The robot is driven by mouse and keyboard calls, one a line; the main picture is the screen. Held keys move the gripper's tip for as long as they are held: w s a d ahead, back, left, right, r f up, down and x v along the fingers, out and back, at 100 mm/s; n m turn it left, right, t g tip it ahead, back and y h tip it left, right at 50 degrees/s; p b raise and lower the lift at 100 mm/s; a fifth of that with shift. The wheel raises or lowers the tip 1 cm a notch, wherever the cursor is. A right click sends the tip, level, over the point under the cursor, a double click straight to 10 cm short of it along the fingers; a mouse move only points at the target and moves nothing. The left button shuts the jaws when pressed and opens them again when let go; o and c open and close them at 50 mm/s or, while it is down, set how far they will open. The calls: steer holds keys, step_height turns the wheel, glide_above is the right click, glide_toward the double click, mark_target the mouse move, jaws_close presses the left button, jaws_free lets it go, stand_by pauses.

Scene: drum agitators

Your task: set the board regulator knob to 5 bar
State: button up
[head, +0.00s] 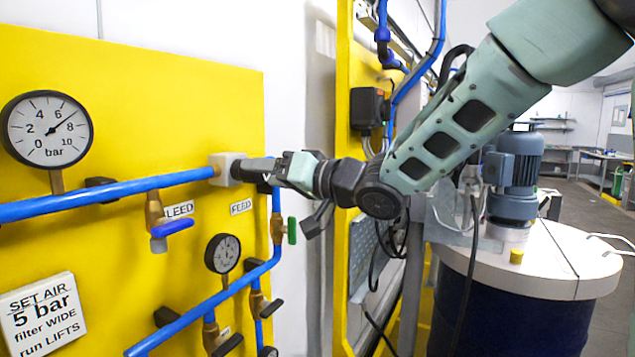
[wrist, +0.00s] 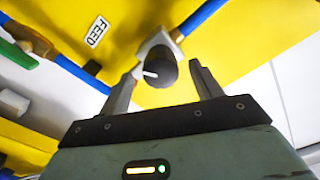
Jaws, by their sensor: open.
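The regulator, a pale block (head: 226,169) on the blue pipe, is at the right part of the yellow board. Its dark round knob (wrist: 163,72) with a white pointer mark shows in the wrist view; in the head view the fingers largely hide it. My gripper (wrist: 160,72) is open, with one finger on each side of the knob. I cannot tell whether either finger touches it. The gripper also shows at the regulator in the head view (head: 250,170). The large bar gauge (head: 47,129) has its needle between 6 and 8, near 7.
A white sign (head: 42,316) reads "SET AIR 5 bar filter WIDE run LIFTS". A blue-handled bleed valve (head: 172,228), a green-handled valve (head: 292,231) and a smaller gauge (head: 223,254) sit below the regulator. A motor-topped drum (head: 515,310) stands at the right.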

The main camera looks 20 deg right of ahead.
steer(key=b+v, duration=0.1)
steer(key=v, duration=1.4)
steer(key=shift+s+d+b, duration=0.2)
steer(key=shift+s+b, duration=0.1)
steer(key=w+a+f+g+h+b, duration=0.1)
steer(key=a+f+g+h+b, duration=0.15)
steer(key=f, duration=0.65)
steer(key=a+f+g+h+b, duration=0.15)
steer(key=a+f+h, duration=0.25)
steer(key=f, duration=0.5)
steer(key=s+a+f+n+g+h+b, duration=0.1)
steer(key=s+a+f+n+g, duration=0.2)
steer(key=s, duration=0.7)
steer(key=s+a+f+n+g+h+b, duration=0.1)
steer(key=s+a+f+n+g+h, duration=0.1)
steer(key=s+f+g, duration=0.5)
steer(key=s+a+f+n, duration=0.1)
steer(key=s+f, duration=0.3)
steer(key=shift+a+f+n+g, duration=0.25)
steer(key=shift+f+n+g, duration=0.05)
steer(key=shift+h, duration=0.25)
steer(key=shift+c, duration=0.2)
